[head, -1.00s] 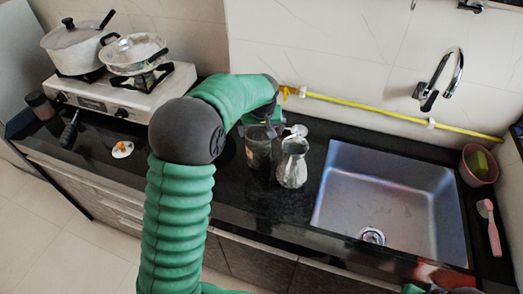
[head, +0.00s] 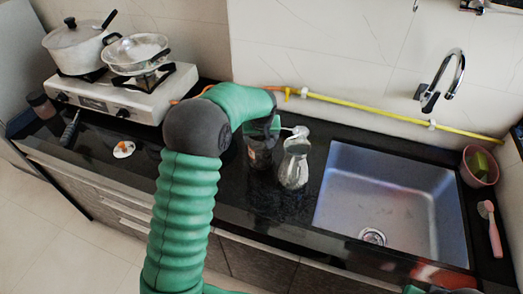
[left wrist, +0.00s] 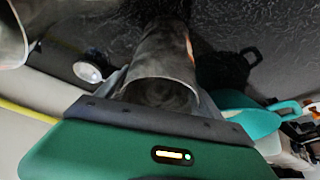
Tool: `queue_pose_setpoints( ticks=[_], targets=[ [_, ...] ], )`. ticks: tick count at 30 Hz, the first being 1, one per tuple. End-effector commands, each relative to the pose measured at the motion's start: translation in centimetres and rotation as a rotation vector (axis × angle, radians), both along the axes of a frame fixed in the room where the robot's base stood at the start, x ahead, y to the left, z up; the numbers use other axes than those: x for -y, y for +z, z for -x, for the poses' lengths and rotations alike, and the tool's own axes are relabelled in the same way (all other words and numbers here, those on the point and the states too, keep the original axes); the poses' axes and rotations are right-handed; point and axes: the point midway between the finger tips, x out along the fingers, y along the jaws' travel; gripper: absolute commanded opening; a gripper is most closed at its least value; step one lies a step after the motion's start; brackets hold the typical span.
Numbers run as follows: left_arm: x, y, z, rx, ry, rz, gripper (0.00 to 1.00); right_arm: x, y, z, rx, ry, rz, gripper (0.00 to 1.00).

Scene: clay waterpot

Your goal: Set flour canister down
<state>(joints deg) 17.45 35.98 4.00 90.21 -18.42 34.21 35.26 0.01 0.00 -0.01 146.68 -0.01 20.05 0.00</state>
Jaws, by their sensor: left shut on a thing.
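The flour canister, a dark cylindrical jar (head: 257,154), is upright at the counter just left of the silvery clay-look jug (head: 294,166). My left gripper (head: 262,132) is shut on its upper part. In the left wrist view the canister (left wrist: 163,50) stretches away from my gripper (left wrist: 165,88), with its round end facing the camera. The dark counter shows close beyond it. I cannot tell whether its base touches the counter. The canister is partly hidden by my gripper and arm in the head view. My right gripper does not show clearly.
The sink (head: 385,200) lies right of the jug. The gas stove (head: 125,95) with pot and pan stands at the left. A yellow hose (head: 390,114) runs along the wall. Bare counter lies in front of the canister.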

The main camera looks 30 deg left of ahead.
Motion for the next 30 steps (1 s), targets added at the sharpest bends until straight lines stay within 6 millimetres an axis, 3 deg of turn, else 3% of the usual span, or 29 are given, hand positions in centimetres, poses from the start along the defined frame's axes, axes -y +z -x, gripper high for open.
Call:
queue_pose_setpoints(
  ticks=[1, 10, 20, 30],
  targets=[
    [-0.1, -0.2, 0.1, -0.002, 0.002, 0.0, 0.42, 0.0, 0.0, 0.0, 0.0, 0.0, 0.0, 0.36],
    [-0.2, -0.3, 0.1, -0.006, 0.003, -0.001, 0.03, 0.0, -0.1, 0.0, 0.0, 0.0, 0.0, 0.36],
    [-0.2, 0.1, 0.1, -0.005, 0.004, -0.001, 0.03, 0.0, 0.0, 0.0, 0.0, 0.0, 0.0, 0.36],
    [0.3, 3.7, 0.6, 0.0, 0.001, -0.003, 0.03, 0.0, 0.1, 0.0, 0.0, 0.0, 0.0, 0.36]
  ],
)
